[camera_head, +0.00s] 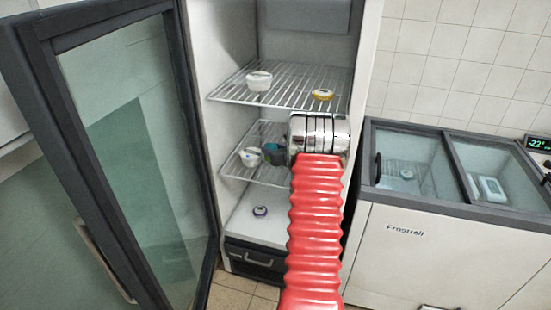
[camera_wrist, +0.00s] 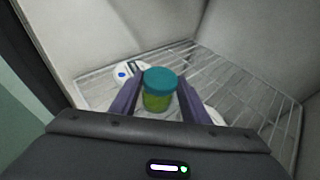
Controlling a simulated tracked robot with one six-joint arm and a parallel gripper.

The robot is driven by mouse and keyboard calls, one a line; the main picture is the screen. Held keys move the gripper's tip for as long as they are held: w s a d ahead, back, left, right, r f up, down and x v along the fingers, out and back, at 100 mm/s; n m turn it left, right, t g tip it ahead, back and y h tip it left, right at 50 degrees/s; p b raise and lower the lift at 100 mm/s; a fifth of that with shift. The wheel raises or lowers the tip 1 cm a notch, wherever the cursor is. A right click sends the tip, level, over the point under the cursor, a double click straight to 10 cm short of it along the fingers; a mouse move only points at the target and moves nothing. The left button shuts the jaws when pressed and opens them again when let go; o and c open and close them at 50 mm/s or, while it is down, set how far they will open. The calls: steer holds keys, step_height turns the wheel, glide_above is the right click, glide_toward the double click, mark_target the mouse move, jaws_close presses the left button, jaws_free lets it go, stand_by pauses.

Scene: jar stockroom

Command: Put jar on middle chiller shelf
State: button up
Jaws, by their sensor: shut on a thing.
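A jar with a teal lid and green contents (camera_wrist: 159,92) stands upright between the purple fingers of my gripper (camera_wrist: 160,88), which is shut on it. The jar is inside the open chiller, at the middle wire shelf (camera_head: 262,173). In the wrist view the shelf's wires (camera_wrist: 235,78) spread behind and to the right of the jar. I cannot tell whether the jar's base touches the wires. In the head view my red arm and metal wrist hide the shelf's right part and most of the jar.
The upper shelf (camera_head: 285,97) bears a white tub (camera_head: 259,81) and a yellow item (camera_head: 322,95). A purple-lidded jar (camera_head: 260,211) stands below. The glass door (camera_head: 140,150) is open at left; a chest freezer (camera_head: 440,240) stands right.

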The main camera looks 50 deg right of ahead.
steer(key=shift+f, duration=0.2)
steer(key=shift+f, duration=0.1)
step_height(320, 180, down, 3)
steer(key=shift+s+a+f, duration=0.1)
steer(key=shift+s+f, duration=0.1)
steer(key=shift+f, duration=0.15)
steer(key=o, duration=1)
steer(key=shift+f, duration=0.1)
steer(key=shift+s, duration=0.1)
steer(key=v, duration=1.2)
